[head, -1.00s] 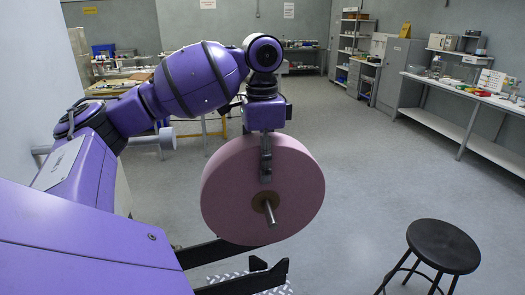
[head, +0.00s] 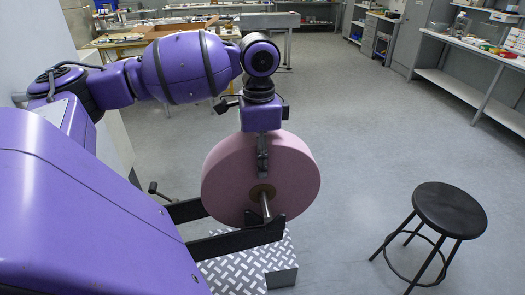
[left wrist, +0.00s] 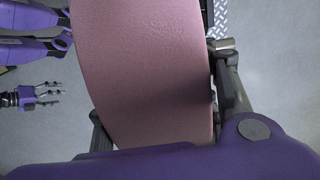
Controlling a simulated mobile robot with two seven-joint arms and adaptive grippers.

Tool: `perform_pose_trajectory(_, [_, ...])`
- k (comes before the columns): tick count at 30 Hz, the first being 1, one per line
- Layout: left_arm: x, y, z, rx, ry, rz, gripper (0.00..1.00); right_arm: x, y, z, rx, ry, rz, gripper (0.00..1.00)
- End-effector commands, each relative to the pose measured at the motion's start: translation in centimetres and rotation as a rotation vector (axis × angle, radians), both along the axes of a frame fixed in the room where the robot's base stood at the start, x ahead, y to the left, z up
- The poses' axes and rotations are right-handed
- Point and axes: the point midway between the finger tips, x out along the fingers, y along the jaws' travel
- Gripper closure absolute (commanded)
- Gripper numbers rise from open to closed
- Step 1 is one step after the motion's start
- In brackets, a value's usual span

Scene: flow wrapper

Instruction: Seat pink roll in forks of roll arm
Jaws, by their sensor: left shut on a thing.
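The pink roll (head: 225,185) hangs upright from my left gripper (head: 263,155), which is shut on it with a finger down its near face. Its metal shaft (head: 265,207) sticks out of a brown core. The roll arm has two black fork bars, a near one (head: 235,241) and a far one (head: 186,211). The roll is between them, and the near shaft end is at the near fork's notched tip; I cannot tell whether it rests there. The far shaft end is hidden. The left wrist view shows the roll's rim (left wrist: 145,70) and my right gripper (left wrist: 45,96), open and empty.
The purple machine body (head: 85,215) fills the lower left. A checker-plate step (head: 245,268) lies below the forks. A black stool (head: 449,210) stands at the right, on open floor. Benches line the back and right.

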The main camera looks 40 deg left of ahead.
Motion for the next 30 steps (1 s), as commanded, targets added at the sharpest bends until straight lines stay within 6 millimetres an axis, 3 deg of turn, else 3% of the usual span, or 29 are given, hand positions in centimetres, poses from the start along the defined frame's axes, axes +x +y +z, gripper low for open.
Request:
perform_pose_trajectory(5, [0.0, 0.0, -1.8, 0.002, 0.002, -0.001, 0.87, -0.6, -0.4, -0.9, -0.006, 0.011, -0.005, 0.24])
perform_pose_trajectory(15, [0.1, 0.0, -3.4, 0.0, -0.004, 0.0, 0.87, -0.3, -0.9, -0.4, -0.012, -0.001, -0.009, 0.24])
perform_pose_trajectory(30, [0.1, 0.0, -3.8, 0.0, -0.004, 0.0, 0.87, -0.7, -0.6, -0.7, -0.012, 0.009, 0.004, 0.24])
